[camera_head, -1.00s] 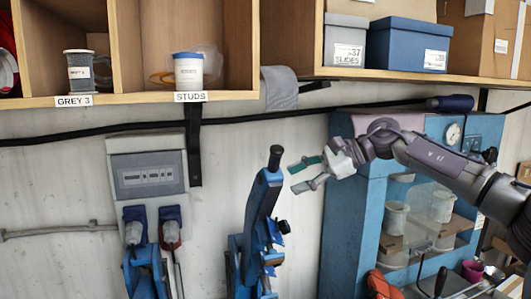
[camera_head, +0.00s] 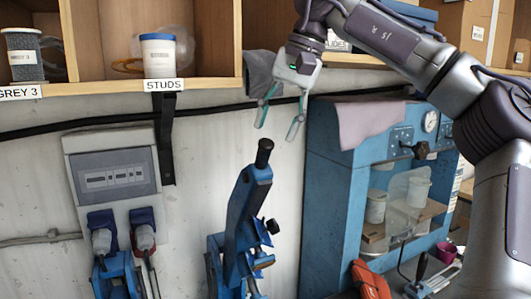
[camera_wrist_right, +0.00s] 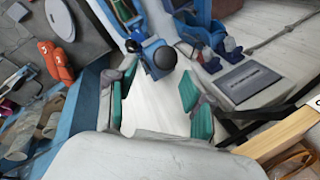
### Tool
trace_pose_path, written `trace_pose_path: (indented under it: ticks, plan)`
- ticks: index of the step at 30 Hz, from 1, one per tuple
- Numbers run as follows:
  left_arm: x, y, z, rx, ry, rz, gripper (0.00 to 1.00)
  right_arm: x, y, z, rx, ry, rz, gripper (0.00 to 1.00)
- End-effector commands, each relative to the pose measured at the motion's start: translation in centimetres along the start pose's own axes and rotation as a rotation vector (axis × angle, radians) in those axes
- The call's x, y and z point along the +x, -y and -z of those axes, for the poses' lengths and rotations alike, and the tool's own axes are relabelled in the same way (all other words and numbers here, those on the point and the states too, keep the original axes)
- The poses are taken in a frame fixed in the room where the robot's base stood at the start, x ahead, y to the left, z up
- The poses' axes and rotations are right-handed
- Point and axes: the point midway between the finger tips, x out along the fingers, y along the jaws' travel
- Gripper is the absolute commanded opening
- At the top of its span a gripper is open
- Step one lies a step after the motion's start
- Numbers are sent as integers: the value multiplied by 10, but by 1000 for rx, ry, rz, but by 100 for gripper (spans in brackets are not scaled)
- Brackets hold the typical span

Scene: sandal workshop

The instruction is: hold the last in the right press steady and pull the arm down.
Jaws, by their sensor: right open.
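The blue press arm (camera_head: 245,215) stands upright in front of the wall, with a black knob (camera_head: 264,152) on its top end. My right gripper (camera_head: 278,128) points down just above and slightly right of the knob, open and empty, its teal-padded fingers apart. In the right wrist view the knob (camera_wrist_right: 165,58) shows beyond and between the open fingers (camera_wrist_right: 157,100); no contact is visible. The press bed and the last are below the head view's edge, and I cannot make out a last. My left gripper is not in view.
A blue cabinet (camera_head: 330,200) with a pink cloth (camera_head: 368,122) stands right of the press arm. A shelf edge (camera_head: 205,82) runs above, near my right gripper. A grey wall box (camera_head: 110,165) and another blue fixture (camera_head: 117,275) are at left. An orange object (camera_head: 370,280) lies lower right.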

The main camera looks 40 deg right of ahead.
Motion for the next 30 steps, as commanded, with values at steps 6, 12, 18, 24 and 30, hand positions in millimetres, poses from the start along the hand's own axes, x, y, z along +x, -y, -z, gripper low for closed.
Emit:
trace_pose_path:
  ticks: [6,12,18,24,30]
  plan:
    - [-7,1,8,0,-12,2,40,40,0,-1,-1,3,-1,52]
    - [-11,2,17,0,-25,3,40,60,0,0,1,2,0,52]
    - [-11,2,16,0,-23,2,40,64,0,0,1,1,1,52]
    - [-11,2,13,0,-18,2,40,64,0,0,1,1,1,42]
    - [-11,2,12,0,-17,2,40,63,0,0,1,1,1,8]
